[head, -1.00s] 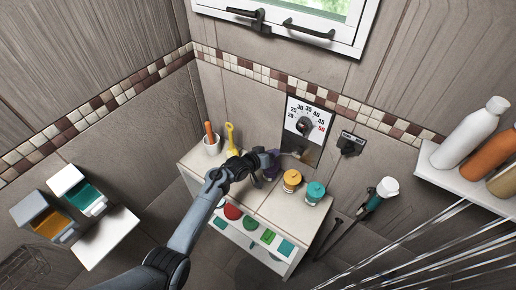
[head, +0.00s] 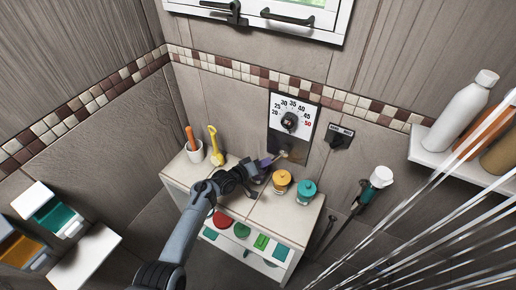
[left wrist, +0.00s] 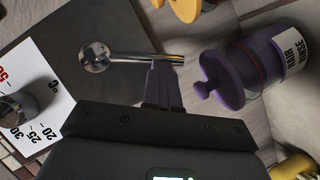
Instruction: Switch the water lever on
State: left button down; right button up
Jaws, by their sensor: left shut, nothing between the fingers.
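The water lever is a shiny metal rod with a ball end (left wrist: 96,56), on the dark lower part of the dial panel. In the head view the lever (head: 284,154) is small, just right of my left fingertips. My left gripper (head: 266,161) is shut and empty. In the left wrist view its purple fingers (left wrist: 163,72) are close together, with their tips at the rod's far end from the ball; whether they touch it I cannot tell. My right gripper is not in view.
A purple hair rinse jar (left wrist: 230,78) stands close beside the fingers. Orange (head: 281,182) and teal (head: 305,191) jars stand on the white cabinet (head: 262,212). Above the lever is a temperature dial (head: 289,121); a dark switch (head: 340,138) is to its right.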

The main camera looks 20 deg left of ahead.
pick_arm(q)
jog(key=shift+a, duration=0.15)
dwell(0.3)
jog(key=shift+a+r+p, duration=0.15)
jog(key=shift+r+p, duration=0.05)
jog(key=shift+p, duration=0.15)
jog(key=a+r+p, duration=0.1)
jog(key=s+a+r+p, duration=0.1)
jog(key=a, duration=0.1)
jog(key=shift+r+p, duration=0.15)
jog(key=shift+p, duration=0.15)
jog(key=v, duration=0.9)
jog(key=shift+s+f+p, duration=0.3)
jog(key=shift+s+p, duration=0.05)
jog(key=shift+a, duration=0.1)
